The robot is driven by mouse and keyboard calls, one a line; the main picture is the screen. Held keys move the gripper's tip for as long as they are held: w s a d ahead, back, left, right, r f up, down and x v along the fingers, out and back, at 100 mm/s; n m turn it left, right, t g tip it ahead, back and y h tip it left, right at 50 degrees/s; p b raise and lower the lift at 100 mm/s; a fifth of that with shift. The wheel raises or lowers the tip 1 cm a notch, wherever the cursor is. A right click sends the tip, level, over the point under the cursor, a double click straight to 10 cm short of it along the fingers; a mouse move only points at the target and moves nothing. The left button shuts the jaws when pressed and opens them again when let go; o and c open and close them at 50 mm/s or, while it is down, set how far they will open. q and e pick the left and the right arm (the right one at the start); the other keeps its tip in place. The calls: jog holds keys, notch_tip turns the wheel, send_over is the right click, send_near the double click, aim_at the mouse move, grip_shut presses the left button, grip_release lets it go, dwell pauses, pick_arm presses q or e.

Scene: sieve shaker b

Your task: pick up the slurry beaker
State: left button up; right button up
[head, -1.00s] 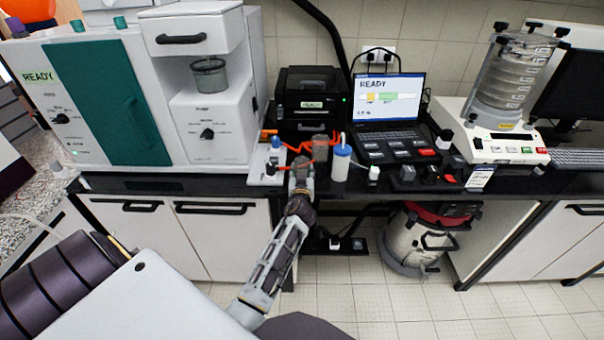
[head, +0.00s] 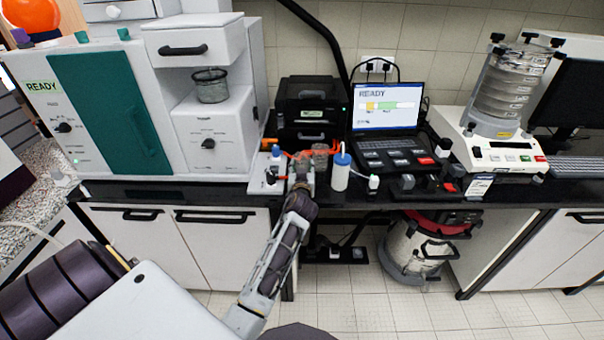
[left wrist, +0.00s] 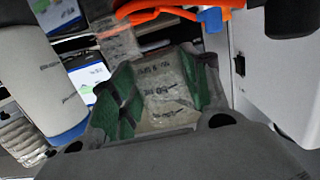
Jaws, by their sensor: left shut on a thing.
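My left gripper (head: 302,162) is over the black bench, among the small items between the white cabinet and the laptop. In the head view the held beaker is mostly hidden by the gripper. A similar grey vessel (head: 320,156) stands just right of the gripper. I cannot tell whether the held beaker touches the bench. My right gripper is not in view.
Orange parts (left wrist: 180,10) are close to the held beaker. A white bottle with a blue cap (head: 341,168) stands close on the right. The laptop (head: 388,105), black printer-like box (head: 308,100) and sieve shaker (head: 500,150) stand further off. The white cabinet (head: 215,140) is on the left.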

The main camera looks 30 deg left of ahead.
aim_at(302, 161)
pick_arm(q)
jog(key=shift+r, duration=1.65)
jog(key=shift+r, duration=0.25)
